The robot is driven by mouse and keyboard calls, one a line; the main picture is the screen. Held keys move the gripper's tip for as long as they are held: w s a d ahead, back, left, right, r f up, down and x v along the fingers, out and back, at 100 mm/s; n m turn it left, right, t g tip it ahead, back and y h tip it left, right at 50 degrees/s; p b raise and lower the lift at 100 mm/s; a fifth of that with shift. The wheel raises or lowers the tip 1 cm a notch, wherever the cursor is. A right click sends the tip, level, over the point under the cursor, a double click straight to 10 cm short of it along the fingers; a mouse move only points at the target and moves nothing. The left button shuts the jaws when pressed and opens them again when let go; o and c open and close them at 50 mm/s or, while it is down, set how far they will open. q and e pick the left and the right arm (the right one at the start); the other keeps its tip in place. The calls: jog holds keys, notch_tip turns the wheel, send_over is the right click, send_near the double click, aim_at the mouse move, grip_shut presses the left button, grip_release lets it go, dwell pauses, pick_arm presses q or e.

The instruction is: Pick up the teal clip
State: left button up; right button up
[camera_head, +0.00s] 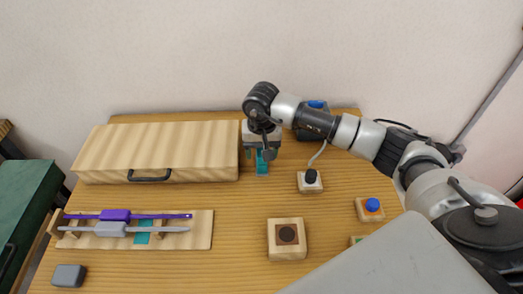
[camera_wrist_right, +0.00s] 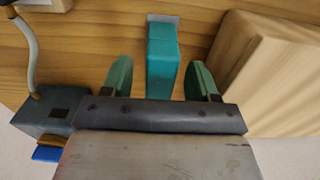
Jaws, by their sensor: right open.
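The teal clip (camera_head: 262,169) stands on the wooden table just right of the long wooden box. In the right wrist view the teal clip (camera_wrist_right: 162,60) is a teal block with a grey end, between my two green fingers. My right gripper (camera_head: 261,155) is over the clip, pointing down; its fingers also show in the right wrist view (camera_wrist_right: 161,78). It is open, with a gap on each side of the clip. My gripper partly hides the clip in the head view. My left gripper is not in view.
The wooden box (camera_head: 160,150) with a dark handle is close on the left. A grey-blue device (camera_head: 312,133) and a corded block (camera_head: 311,184) are on the right. A rack (camera_head: 200,232) holds a purple rod (camera_head: 115,215) and a grey rod (camera_head: 110,229). A square block (camera_head: 287,249) stands in front.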

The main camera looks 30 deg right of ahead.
jog(key=shift+f, duration=0.95)
jog(key=shift+c, duration=0.2)
jog(key=c, duration=1)
jog(key=shift+o, duration=0.2)
jog(key=shift+w+r, duration=0.1)
jog(key=shift+r, duration=0.5)
notch_tip(320, 180, up, 3)
jog(key=shift+f+b, duration=0.1)
jog(key=shift+b, duration=0.6)
jog(key=s+d+r+b, duration=0.1)
jog(key=s+d+r, duration=0.1)
jog(key=s, duration=0.3)
jog(key=s+d+r+b, duration=0.1)
jog(key=s+d+r, duration=0.1)
jog(key=s+r, duration=0.3)
jog(key=shift+s+d, duration=0.35)
jog(key=shift+s, duration=0.05)
